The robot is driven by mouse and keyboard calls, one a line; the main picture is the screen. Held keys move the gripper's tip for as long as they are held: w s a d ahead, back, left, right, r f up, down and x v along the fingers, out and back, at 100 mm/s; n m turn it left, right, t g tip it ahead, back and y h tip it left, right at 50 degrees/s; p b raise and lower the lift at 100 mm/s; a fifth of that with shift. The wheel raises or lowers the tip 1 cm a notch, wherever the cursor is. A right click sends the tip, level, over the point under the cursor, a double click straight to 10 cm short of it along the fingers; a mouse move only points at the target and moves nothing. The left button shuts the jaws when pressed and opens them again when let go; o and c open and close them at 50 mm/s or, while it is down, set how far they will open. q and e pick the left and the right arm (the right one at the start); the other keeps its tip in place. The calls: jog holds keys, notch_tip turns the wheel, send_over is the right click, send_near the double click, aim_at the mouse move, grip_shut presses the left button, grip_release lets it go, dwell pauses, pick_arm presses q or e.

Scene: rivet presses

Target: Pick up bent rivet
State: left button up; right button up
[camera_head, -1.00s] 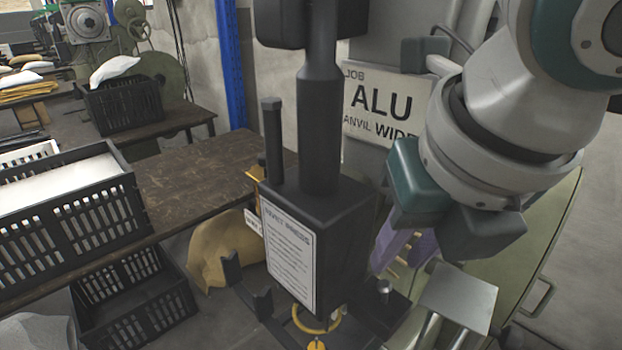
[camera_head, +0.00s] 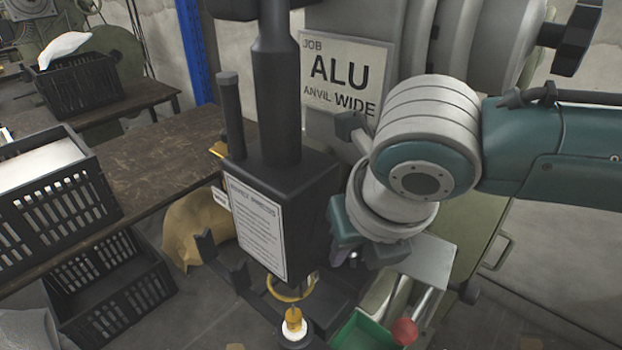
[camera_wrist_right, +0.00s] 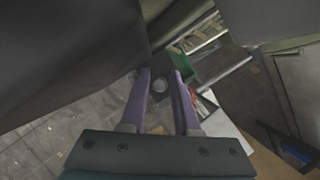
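I cannot make out a bent rivet for certain in either view. A small brass-coloured piece (camera_head: 293,317) stands on a white round seat at the foot of the rivet press (camera_head: 285,205). My right gripper (camera_wrist_right: 162,76) is open in the right wrist view, its two purple fingers apart. A small grey round thing (camera_wrist_right: 160,87) shows between the fingers; I cannot tell whether it lies well below them. In the head view the right gripper hangs beside the press, with its fingers mostly hidden behind the wrist and press. My left gripper is not in view.
A green bin (camera_head: 362,334) and a red ball-shaped knob (camera_head: 404,331) are at the lower right of the press. A yellow ring (camera_head: 291,289) is under the press head. A sign reading ALU, anvil WIDE (camera_head: 343,75) is behind. Black crates (camera_head: 108,288) stand left.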

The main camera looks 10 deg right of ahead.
grip_shut()
dwell(0.5)
